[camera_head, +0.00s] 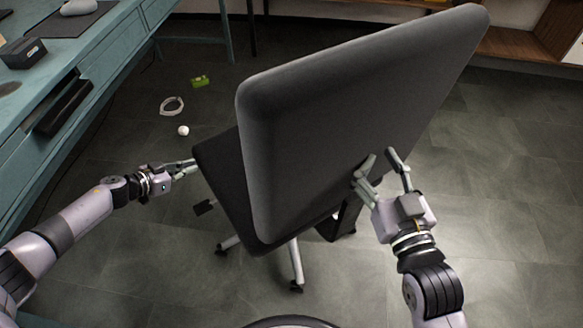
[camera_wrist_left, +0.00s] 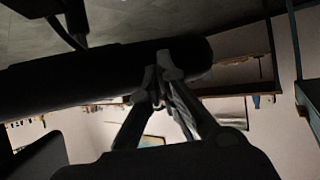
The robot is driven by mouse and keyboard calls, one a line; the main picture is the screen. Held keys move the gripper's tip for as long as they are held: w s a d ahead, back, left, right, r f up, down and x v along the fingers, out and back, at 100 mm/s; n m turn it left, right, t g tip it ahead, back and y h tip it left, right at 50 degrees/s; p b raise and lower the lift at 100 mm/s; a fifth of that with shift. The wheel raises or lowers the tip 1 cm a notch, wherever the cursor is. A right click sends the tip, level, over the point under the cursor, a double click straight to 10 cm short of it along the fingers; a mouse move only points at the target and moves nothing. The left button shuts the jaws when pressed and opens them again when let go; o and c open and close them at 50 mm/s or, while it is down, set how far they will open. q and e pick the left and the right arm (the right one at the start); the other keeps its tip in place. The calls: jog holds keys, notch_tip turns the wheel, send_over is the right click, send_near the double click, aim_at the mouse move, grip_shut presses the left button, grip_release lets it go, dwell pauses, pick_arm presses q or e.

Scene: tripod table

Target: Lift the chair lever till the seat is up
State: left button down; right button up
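The office chair has a large grey backrest (camera_head: 350,110) tilted across the middle of the head view and a dark seat (camera_head: 225,180) to its left. A small dark lever paddle (camera_head: 203,207) sticks out below the seat's left edge. My left gripper (camera_head: 194,165) is at the seat's left edge, above the lever and apart from it. In the left wrist view its fingertips (camera_wrist_left: 160,74) meet in front of the dark seat edge (camera_wrist_left: 95,72), with nothing visible between them. My right gripper (camera_head: 379,155) is open at the backrest's lower right edge; contact cannot be told.
Chair legs (camera_head: 296,262) spread beneath. The floor at right is clear.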

jog(key=shift+s+d+f+g+h+p, duration=0.8)
jog(key=shift+s+f+g, duration=1)
jog(key=shift+f, duration=1.3)
jog(key=shift+s+d+f+g+h+p, duration=0.55)
jog(key=shift+s+d+f+g, duration=0.65)
jog(key=shift+f+g, duration=1.4)
jog(key=s+d+f+g+p, duration=0.1)
jog(key=s+g+p, duration=0.1)
jog(key=s, duration=0.3)
jog(key=s+d+f+g+h+p, duration=0.1)
jog(key=s+d+f+g+p, duration=0.1)
jog(key=s, duration=0.4)
jog(key=shift+f+m+g, duration=0.3)
jog(key=shift+m+g, duration=0.1)
jog(key=shift+g, duration=0.3)
jog(key=shift+h, duration=0.25)
